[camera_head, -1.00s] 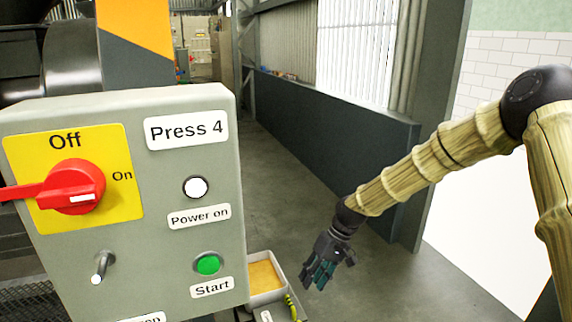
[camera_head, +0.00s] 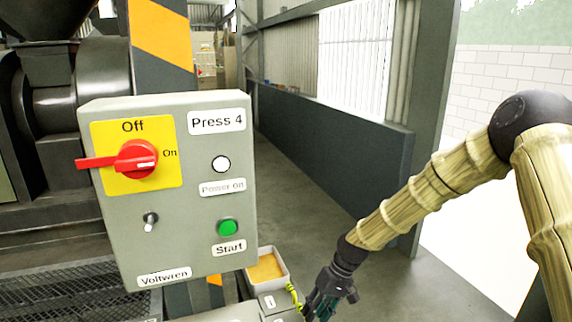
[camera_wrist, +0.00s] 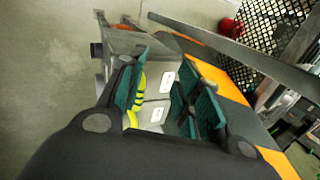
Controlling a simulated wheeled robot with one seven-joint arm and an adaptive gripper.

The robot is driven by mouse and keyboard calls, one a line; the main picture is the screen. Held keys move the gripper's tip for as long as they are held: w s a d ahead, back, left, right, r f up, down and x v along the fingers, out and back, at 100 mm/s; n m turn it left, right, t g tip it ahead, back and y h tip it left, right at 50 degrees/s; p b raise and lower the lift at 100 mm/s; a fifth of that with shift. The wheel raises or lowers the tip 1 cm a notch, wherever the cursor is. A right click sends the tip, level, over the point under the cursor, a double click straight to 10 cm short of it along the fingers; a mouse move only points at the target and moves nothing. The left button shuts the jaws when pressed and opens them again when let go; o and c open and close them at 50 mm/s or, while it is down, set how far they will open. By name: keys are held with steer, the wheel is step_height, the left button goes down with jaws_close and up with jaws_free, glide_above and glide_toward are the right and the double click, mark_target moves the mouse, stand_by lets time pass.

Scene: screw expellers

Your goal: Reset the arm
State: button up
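My arm reaches in from the right of the head view. My gripper (camera_head: 325,298) hangs low near the bottom edge, to the right of the Press 4 control box and apart from it. In the wrist view my gripper (camera_wrist: 160,100) has its teal-padded fingers spread with a gap between them, and nothing is held. Through that gap show white labels (camera_wrist: 158,110) and a yellow-green cable (camera_wrist: 138,92), farther off.
The grey Press 4 box (camera_head: 205,215) has a red switch handle (camera_head: 135,160) pointing left and a green Start button (camera_head: 228,227). A tray (camera_head: 268,268) with tan contents stands beside it. A dark low wall (camera_head: 345,145) runs behind open floor.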

steer(key=s+d+f+m+h+p, duration=0.1)
steer(key=s+d+f, duration=0.2)
steer(key=s+f, duration=0.7)
steer(key=s+d+f+m+h, duration=0.1)
steer(key=s+d+f+m, duration=0.1)
steer(key=s+f, duration=0.8)
steer(key=s+d+h, duration=0.1)
steer(key=s+d, duration=0.2)
steer(key=s, duration=0.3)
steer(key=s+d+t+p, duration=0.1)
steer(key=s+d, duration=0.2)
steer(key=s, duration=0.4)
steer(key=s+d+h, duration=0.1)
steer(key=s+d, duration=0.2)
steer(key=s, duration=0.4)
steer(key=shift+s+f+m+t+h, duration=0.15)
steer(key=shift+s+m+t+h, duration=0.15)
steer(key=shift+m+t, duration=0.1)
steer(key=shift+w, duration=0.1)
